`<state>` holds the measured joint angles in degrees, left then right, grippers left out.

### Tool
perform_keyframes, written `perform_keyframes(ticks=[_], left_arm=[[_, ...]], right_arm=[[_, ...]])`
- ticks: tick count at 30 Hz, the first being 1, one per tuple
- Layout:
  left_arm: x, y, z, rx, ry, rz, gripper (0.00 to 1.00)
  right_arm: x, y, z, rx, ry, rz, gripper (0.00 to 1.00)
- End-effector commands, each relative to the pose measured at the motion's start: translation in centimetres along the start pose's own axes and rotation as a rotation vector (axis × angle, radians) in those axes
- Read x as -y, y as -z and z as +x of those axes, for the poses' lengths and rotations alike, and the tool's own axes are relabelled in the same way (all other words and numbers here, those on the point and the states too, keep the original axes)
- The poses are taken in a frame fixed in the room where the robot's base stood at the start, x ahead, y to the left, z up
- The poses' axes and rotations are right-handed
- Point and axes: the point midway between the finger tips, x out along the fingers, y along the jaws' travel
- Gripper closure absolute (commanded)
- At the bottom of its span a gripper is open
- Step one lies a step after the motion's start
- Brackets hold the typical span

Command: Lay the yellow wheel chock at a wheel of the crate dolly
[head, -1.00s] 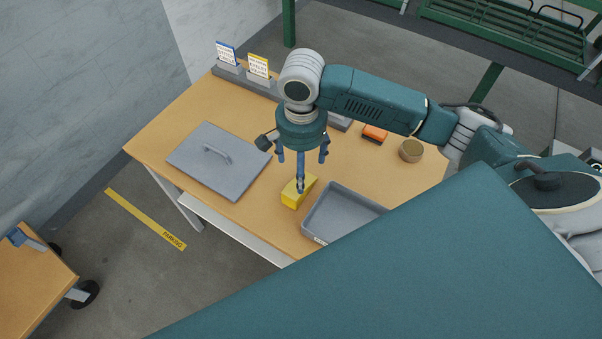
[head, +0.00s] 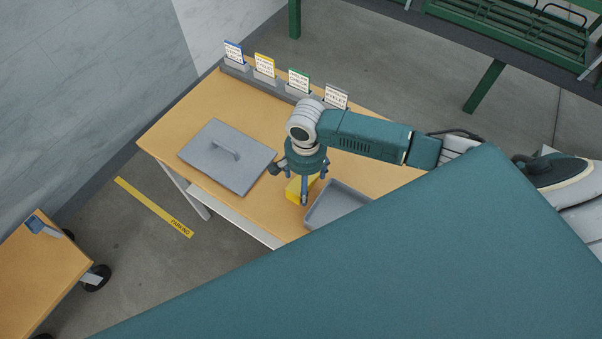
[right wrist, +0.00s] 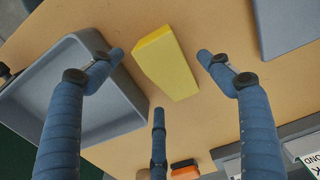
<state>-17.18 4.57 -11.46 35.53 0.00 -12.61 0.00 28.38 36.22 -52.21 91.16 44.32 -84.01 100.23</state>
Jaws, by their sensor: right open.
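The yellow wheel chock (head: 294,190) lies on the wooden table, beside a grey tray. My right gripper (head: 303,181) is above it, pointing down, and partly covers it in the head view. In the right wrist view the chock (right wrist: 168,65) lies between the spread blue fingers of the right gripper (right wrist: 160,70), with nothing held. A wooden-topped unit (head: 38,265) with black wheels (head: 97,278) stands at the lower left; I cannot tell whether it is the crate dolly. My left gripper is not in view.
The grey tray (head: 312,222) is close to the chock. A grey lid with a handle (head: 215,170) lies to its left. Labelled card holders (head: 264,76) line the table's back edge. Yellow parking tape (head: 150,205) marks open floor between table and wheeled unit.

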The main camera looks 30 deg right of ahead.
Motion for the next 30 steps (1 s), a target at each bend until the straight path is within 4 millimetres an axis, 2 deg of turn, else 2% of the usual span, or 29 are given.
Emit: perform_keyframes(ticks=[2,6,15,24,30], left_arm=[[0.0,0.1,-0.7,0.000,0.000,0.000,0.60],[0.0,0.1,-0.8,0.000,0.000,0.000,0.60],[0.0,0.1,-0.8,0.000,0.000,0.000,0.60],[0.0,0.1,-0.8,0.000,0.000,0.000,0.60],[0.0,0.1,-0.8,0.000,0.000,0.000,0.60]], right_arm=[[0.2,0.1,0.9,0.000,-0.002,0.001,0.22],[0.2,0.1,2.7,-0.001,-0.001,0.001,0.22],[0.2,0.1,3.2,-0.002,0.001,0.000,0.24],[0.2,0.1,3.1,-0.001,0.002,0.000,0.84],[0.2,0.1,3.1,-0.001,0.001,0.000,0.84]])
